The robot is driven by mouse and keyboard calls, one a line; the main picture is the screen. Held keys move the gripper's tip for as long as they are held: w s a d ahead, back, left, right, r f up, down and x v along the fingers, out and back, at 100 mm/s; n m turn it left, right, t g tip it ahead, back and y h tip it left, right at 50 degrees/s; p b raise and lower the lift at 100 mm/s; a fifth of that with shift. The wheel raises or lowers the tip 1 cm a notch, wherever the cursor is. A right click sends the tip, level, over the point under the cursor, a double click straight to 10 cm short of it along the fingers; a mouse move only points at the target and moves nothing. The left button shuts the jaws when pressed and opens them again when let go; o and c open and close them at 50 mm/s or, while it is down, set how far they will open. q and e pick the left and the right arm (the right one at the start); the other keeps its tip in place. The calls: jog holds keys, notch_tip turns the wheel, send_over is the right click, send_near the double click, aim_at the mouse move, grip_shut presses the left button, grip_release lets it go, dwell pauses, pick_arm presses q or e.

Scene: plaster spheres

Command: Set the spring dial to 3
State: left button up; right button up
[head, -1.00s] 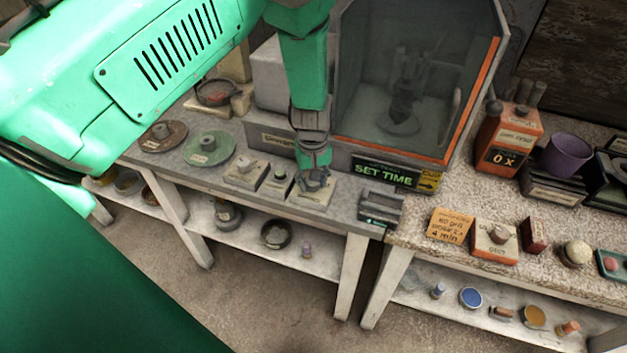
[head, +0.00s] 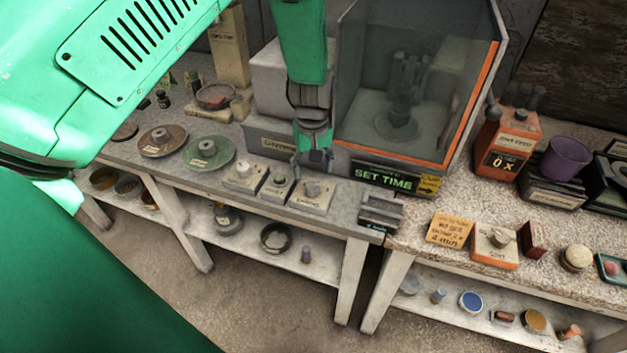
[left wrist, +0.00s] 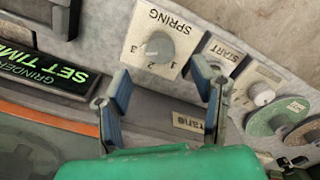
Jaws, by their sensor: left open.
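The spring dial (head: 313,190) is a grey knob on a pale square plate at the front of the grey bench. In the left wrist view the dial (left wrist: 159,46) appears upside down, with SPRING and the numbers 1, 2 and 3 around the knob. I cannot tell surely which number the knob points at. My left gripper (head: 312,160) is open and empty, above and slightly behind the dial, apart from it. In the left wrist view its two blue-padded fingers (left wrist: 160,75) stand wide apart, with the dial beyond them. My right gripper is not in view.
A START button (head: 279,180) and another knob (head: 243,170) sit left of the dial. A display (head: 383,176) reading SET TIME is behind it, below a glass-fronted cabinet (head: 410,95). A grey block (head: 380,212) stands to the right. Green and brown discs lie further left.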

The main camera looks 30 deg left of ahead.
aim_at(313, 184)
pick_arm(q)
notch_tip(313, 184, up, 6)
jog(key=shift+f, duration=0.25)
dwell(0.4)
jog(key=s+a+f+m+y, duration=0.15)
jog(key=s+f+m, duration=0.25)
jog(key=s+f, duration=1.05)
jog(key=s+d+f+m+h, duration=0.1)
jog(key=s+d+m, duration=0.15)
jog(key=s, duration=0.75)
jog(key=s+d+f+m+h, duration=0.1)
jog(key=s+d+f+m, duration=0.15)
jog(key=s, duration=0.65)
jog(key=w+f+m+b, duration=0.1)
jog(key=w+f+b, duration=0.2)
jog(key=f+b, duration=0.9)
jog(key=shift+w+f+m+t+b, duration=0.15)
jog(key=shift+f+m+t+b, duration=0.2)
jog(key=shift+b, duration=0.8)
